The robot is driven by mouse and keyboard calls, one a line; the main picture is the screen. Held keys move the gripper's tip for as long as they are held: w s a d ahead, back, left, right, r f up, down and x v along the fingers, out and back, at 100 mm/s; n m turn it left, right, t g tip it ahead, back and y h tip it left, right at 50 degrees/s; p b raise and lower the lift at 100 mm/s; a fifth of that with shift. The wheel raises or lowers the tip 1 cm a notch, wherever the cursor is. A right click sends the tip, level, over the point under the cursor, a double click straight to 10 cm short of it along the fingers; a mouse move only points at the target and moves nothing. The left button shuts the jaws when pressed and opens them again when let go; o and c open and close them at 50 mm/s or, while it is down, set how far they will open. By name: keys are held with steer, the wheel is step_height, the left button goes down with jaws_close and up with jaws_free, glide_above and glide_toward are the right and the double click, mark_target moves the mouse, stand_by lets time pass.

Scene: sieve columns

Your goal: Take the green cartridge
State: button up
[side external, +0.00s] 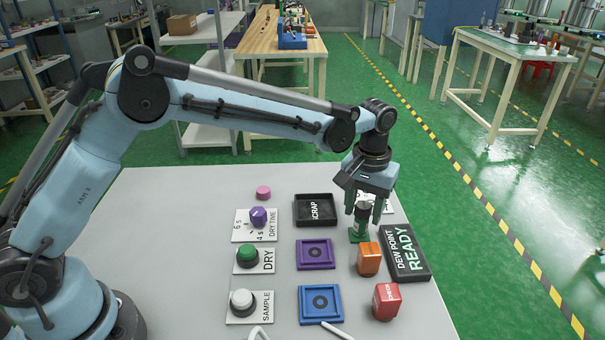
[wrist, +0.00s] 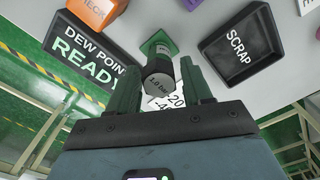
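The green cartridge (side external: 361,225) stands upright on the table at the right. It has a dark cap, and a green square base (wrist: 157,42) shows at its foot. In the wrist view its dark cap (wrist: 159,79) faces the camera and carries partly legible white lettering. My gripper (side external: 363,211) points down over it. The two green fingers are spread, one on each side of the cap, with gaps visible in the wrist view. The gripper is open and holds nothing. A white card with numbers (wrist: 166,103) is partly hidden behind the cap and fingers.
An orange block (side external: 368,259) and the dark READY sign (side external: 406,253) stand close by. A red block (side external: 386,301) is nearer the front. The black SCRAP tray (side external: 316,211), purple pad (side external: 301,257) and blue pad (side external: 334,291) lie left. DRY and SAMPLE buttons are farther left.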

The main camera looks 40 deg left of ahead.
jaws_close()
